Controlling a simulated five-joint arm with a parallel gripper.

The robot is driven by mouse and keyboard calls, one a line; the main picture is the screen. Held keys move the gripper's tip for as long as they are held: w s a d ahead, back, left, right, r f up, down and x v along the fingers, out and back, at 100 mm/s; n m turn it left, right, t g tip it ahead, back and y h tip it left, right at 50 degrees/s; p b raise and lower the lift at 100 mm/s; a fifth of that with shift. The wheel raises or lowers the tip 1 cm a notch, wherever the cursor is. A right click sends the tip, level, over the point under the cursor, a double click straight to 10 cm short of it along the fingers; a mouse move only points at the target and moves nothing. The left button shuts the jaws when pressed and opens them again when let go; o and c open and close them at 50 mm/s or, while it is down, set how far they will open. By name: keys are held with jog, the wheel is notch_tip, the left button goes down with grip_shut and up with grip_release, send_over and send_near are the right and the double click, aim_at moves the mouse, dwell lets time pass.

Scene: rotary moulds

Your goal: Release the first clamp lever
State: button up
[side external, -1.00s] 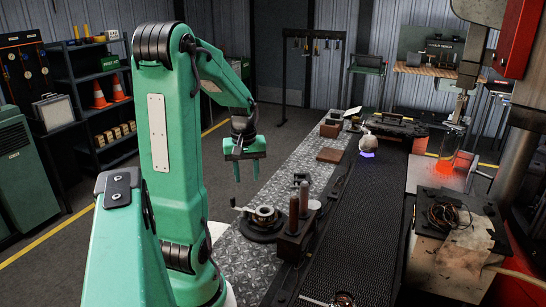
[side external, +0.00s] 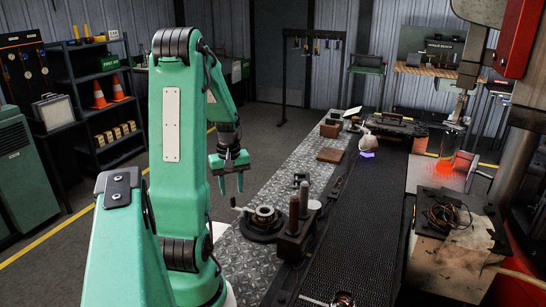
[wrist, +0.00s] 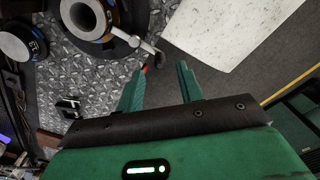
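The round mould (side external: 263,222) sits on the metal bench, a ring on a dark base; it also shows at the top left of the wrist view (wrist: 78,38). A short clamp lever (side external: 236,204) with a small knob sticks out from its left side. In the wrist view a lever (wrist: 143,46) reaches from the mould towards my fingertips, with a small red spot near its end. My gripper (side external: 231,186) points down, open and empty, above and slightly left of the lever. Its two fingers also show in the wrist view (wrist: 160,74). I see no contact with the lever.
A dark conveyor (side external: 352,220) runs along the bench's right side. A brown brick-like block (side external: 330,155) lies farther back. The floor left of the bench is clear.

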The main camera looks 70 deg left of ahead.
aim_at(233, 198)
jog(key=shift+f, duration=2.3)
grip_shut()
